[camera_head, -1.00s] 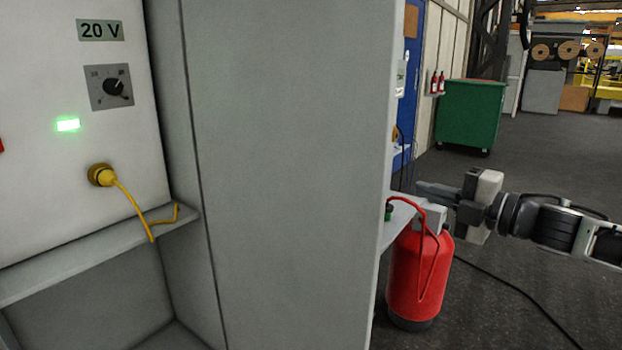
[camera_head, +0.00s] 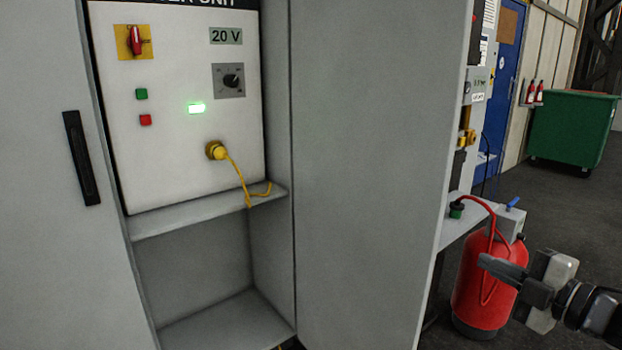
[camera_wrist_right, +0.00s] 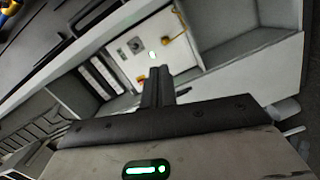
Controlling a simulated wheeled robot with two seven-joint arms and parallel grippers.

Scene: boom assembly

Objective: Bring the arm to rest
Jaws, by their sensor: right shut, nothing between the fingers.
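My right gripper (camera_head: 500,270) comes in at the lower right of the head view, in front of a red tank. Its fingers are together with nothing between them, as the right wrist view also shows (camera_wrist_right: 158,85). My left gripper is out of view.
A grey cabinet side panel (camera_head: 370,160) stands between the power unit and my right gripper. The red tank (camera_head: 475,290) with a red hose stands beside it on the dark floor. A green bin (camera_head: 572,128) stands farther back at the right. Floor around it is open.

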